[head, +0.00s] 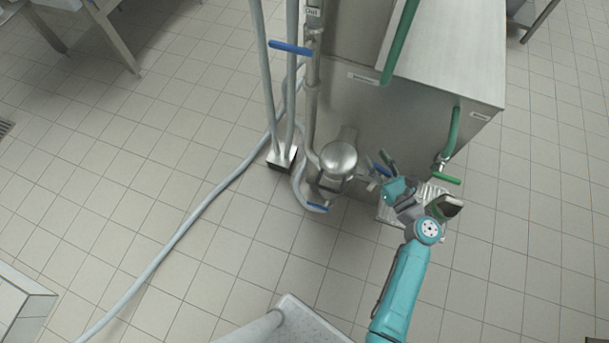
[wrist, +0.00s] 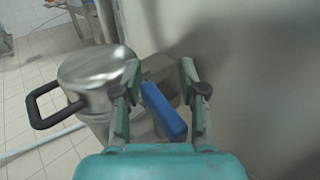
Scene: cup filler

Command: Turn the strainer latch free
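The strainer is a round steel housing (head: 338,158) low on the side of the steel machine; in the wrist view its lid (wrist: 98,72) with a black loop handle (wrist: 48,106) is left of my gripper. A blue lever (wrist: 165,110), which looks like the latch, shows between my fingers in the wrist view. My gripper (wrist: 160,78) is open, one finger on each side of the lever, with gaps. In the head view my gripper (head: 380,164) is right of the housing.
The steel machine wall (wrist: 250,60) is close on the right in the wrist view. Other blue handles (head: 291,48) (head: 317,207) and a green handle (head: 448,178) sit on nearby pipes. A grey hose (head: 180,232) crosses the tiled floor. Floor at the left is mostly clear.

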